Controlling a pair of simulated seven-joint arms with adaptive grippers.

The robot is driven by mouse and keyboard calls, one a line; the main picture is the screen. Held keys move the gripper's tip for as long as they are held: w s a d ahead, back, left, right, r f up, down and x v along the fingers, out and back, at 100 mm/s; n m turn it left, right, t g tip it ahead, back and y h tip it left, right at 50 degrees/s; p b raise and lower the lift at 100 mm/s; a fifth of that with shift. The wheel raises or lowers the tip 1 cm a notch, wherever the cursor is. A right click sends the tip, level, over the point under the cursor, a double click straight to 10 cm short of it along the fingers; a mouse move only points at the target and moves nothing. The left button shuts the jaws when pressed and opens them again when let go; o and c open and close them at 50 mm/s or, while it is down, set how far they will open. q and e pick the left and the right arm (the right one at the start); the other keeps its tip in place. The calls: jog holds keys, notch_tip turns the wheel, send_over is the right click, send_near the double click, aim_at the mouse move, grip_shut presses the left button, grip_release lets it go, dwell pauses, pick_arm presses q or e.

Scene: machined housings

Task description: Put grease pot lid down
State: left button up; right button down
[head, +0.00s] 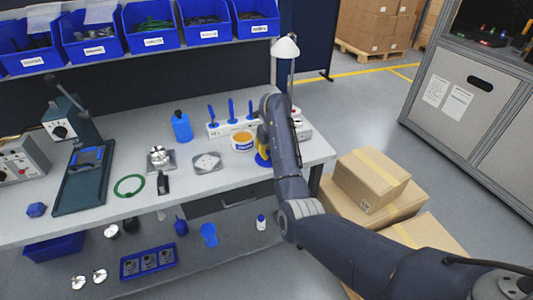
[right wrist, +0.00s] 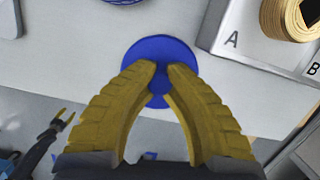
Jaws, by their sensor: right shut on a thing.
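The grease pot lid is a round blue disc (right wrist: 160,50) with a small grip part between the yellow fingers of my right gripper (right wrist: 160,68). In the head view the lid (head: 262,161) shows below my right gripper (head: 262,145), near the bench's front right part. I cannot tell whether it touches the bench top.
A grey box marked A and B (right wrist: 245,40) carries a tan coil close to the lid's right. A white holder with blue-handled tools (head: 228,127) stands behind the pot. A metal plate (head: 206,163) lies left. Bare bench (head: 230,178) lies in front of the pot.

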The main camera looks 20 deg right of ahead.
jog(key=c, duration=1.5)
grip_release()
jog(key=shift+f, duration=0.1)
jog(key=v, duration=0.7)
jog(key=shift+d+r, duration=0.1)
jog(key=shift+r, duration=0.35)
jog(key=shift+v, duration=2.2)
